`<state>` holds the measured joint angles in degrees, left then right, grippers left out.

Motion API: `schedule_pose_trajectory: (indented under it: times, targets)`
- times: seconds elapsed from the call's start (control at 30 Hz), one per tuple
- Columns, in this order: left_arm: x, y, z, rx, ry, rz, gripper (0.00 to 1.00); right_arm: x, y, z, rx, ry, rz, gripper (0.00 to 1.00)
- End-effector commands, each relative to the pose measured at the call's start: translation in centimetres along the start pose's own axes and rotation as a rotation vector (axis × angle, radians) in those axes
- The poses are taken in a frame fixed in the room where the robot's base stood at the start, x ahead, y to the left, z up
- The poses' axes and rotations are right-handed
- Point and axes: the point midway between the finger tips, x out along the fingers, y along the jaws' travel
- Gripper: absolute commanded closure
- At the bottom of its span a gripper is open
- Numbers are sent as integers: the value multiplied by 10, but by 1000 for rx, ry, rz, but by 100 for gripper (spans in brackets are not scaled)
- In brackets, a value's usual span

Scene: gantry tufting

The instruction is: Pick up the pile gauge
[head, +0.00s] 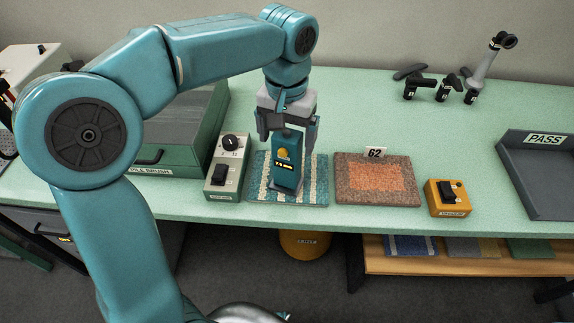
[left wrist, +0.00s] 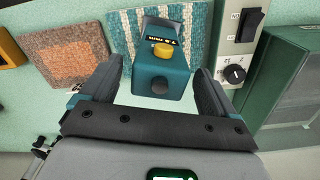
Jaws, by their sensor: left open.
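In the left wrist view the gauge (left wrist: 160,78) sits between the two fingers, with a visible gap on each side. The gauge's far side is hidden. My right gripper is not in view.
A grey switch box (head: 228,165) stands close left of the striped sample. An orange-brown sample (head: 345,192) with a "62" tag lies to the right, then a small yellow switch box (head: 447,198). A PASS tray (head: 536,160) is far right. Dark tools stand at the back right.

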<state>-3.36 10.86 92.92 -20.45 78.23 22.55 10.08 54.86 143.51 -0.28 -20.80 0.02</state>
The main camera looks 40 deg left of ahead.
Motion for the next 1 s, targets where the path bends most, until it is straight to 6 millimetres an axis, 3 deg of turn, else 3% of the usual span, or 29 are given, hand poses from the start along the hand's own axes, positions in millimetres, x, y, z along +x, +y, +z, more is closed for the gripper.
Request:
schedule_pose_trajectory:
  times: [0.13,0.4,0.43,0.47,0.7,1.0]
  targets:
    - [21,0,-1,0,-2,-1,11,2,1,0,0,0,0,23]
    - [25,0,-1,0,1,0,11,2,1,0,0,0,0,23]
    - [25,0,-1,0,1,0,14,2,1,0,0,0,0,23]
    - [25,0,-1,0,1,0,24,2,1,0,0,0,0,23]
    - [25,0,-1,0,1,0,100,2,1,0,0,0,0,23]
    - [22,0,-2,0,3,1,100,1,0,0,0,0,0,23]
